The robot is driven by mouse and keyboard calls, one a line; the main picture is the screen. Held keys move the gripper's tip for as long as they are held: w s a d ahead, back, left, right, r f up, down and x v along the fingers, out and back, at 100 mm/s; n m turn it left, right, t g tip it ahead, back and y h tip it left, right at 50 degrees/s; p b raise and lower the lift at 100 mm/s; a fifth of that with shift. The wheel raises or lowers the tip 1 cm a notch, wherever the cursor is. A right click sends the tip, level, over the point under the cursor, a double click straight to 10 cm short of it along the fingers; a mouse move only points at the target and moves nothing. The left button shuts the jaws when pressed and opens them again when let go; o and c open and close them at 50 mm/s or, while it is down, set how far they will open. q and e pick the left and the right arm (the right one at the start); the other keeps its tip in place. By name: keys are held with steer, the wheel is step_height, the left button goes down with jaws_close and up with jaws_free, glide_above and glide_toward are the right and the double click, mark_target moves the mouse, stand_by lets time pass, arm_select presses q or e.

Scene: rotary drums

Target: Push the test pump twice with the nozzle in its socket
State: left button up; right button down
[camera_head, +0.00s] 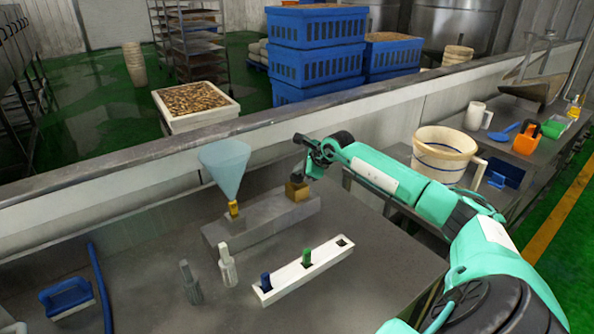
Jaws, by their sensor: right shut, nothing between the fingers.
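A grey stepped test block (262,222) stands on the metal table. A yellow nozzle (234,209) stands upright at its left end, with a translucent pale-blue cone (225,165) widening upward above it. A brass-coloured pump button (297,192) sits on the right end of the block. My right gripper (299,176) is shut and empty, pointing down right at the top of the button; I cannot tell if it touches. A white rack (290,279) in front holds a blue nozzle (266,282) and a green nozzle (307,258); its right-hand hole is empty. My left gripper is not in view.
A blue brush (67,297) and a blue hose (99,285) lie at the left. A white bucket (443,153) stands on the right-hand table. A low wall runs behind the block.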

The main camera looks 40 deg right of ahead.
mark_target(300, 176)
stand_by(0.3)
steer(key=shift+r+p, duration=0.6)
steer(key=shift+r, duration=1.1)
steer(key=shift+r, duration=0.1)
step_height(300, 176, up, 5)
steer(key=shift+f+p, duration=0.1)
steer(key=shift+p, duration=0.9)
stand_by(1.1)
